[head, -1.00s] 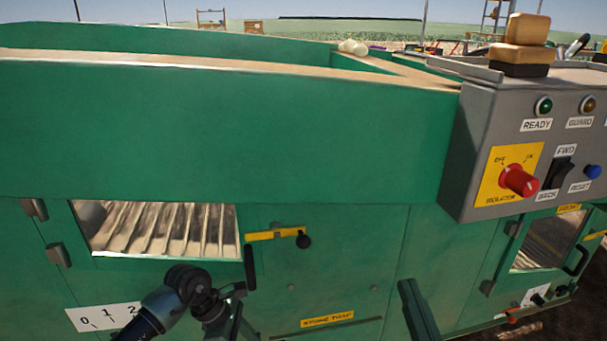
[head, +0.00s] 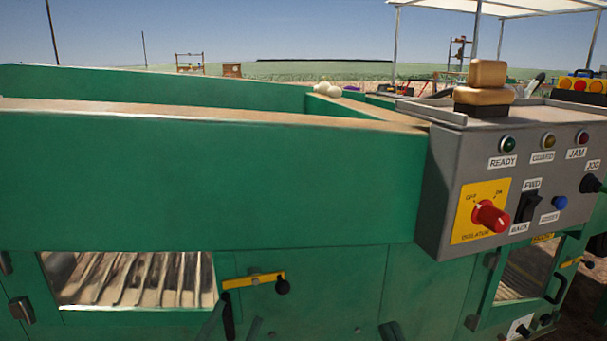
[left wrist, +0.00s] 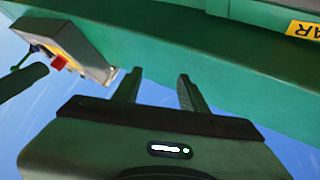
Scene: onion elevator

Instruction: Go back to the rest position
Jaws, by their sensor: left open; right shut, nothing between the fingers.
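My left gripper (head: 234,328) shows only its dark fingertips at the bottom edge of the head view, in front of the green machine (head: 200,185). In the left wrist view the left gripper (left wrist: 160,78) is open, its two fingers apart with nothing between them. My right gripper (head: 391,331) shows only as a small dark tip at the bottom edge, shut and holding nothing visible. Most of both arms is out of view.
A grey control box (head: 445,185) with a red isolator knob (head: 490,216) juts out at right. A yellow latch (head: 252,280) and a black door handle (head: 228,315) are close to the left fingertips. A barred window (head: 135,278) is at lower left.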

